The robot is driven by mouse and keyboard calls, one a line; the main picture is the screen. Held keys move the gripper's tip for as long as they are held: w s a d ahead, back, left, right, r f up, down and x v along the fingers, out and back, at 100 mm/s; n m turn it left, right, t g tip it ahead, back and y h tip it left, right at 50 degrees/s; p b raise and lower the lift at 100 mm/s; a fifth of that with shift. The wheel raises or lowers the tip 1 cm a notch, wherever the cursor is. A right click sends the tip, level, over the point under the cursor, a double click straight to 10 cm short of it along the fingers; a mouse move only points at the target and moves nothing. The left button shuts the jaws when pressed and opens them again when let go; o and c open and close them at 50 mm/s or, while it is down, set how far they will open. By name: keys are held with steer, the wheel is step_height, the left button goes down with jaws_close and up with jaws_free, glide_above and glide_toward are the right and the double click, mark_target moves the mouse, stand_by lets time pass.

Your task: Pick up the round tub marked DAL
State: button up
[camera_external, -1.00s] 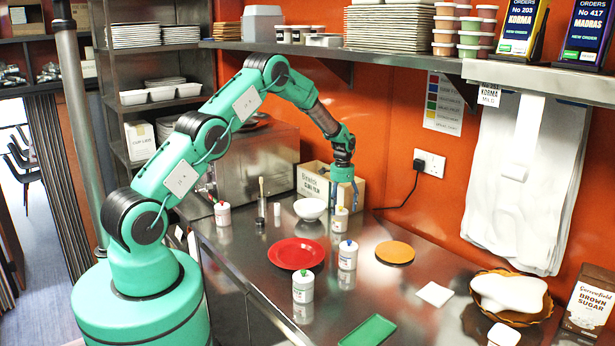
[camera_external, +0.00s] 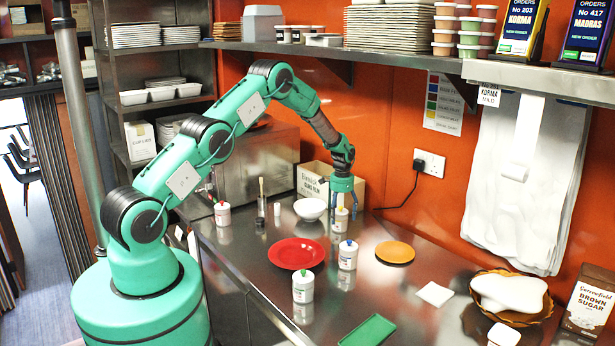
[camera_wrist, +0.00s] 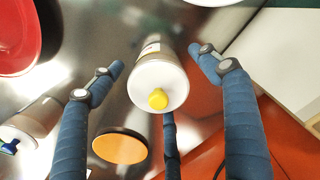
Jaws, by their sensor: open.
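My gripper (camera_external: 343,205) is open, with its blue fingers pointing down around a white round tub with a yellow knob (camera_external: 341,223). In the wrist view this tub (camera_wrist: 158,75) stands between the spread fingers, with a visible gap on both sides. Part of its label shows but I cannot read it. I cannot tell which is marked DAL.
A white bowl (camera_external: 310,208) and a cardboard box (camera_external: 312,183) are close behind the gripper. A red plate (camera_external: 296,254) and an orange disc (camera_external: 395,252) lie in front. The orange wall (camera_external: 400,150) with a socket and cable is to the right. A shelf hangs above.

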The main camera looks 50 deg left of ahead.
steer(key=shift+f, duration=1.3)
steer(key=shift+c, duration=0.2)
steer(key=c, duration=1.5)
steer(key=shift+o, duration=0.2)
steer(key=shift+r, duration=0.1)
steer(key=shift+r, duration=1.7)
steer(key=s+d, duration=0.1)
steer(key=s, duration=0.4)
steer(key=s+d+r, duration=0.1)
steer(key=s, duration=0.4)
steer(key=s+d+b, duration=0.1)
steer(key=s, duration=0.4)
steer(key=shift+s+r, duration=0.2)
steer(key=shift+s, duration=0.2)
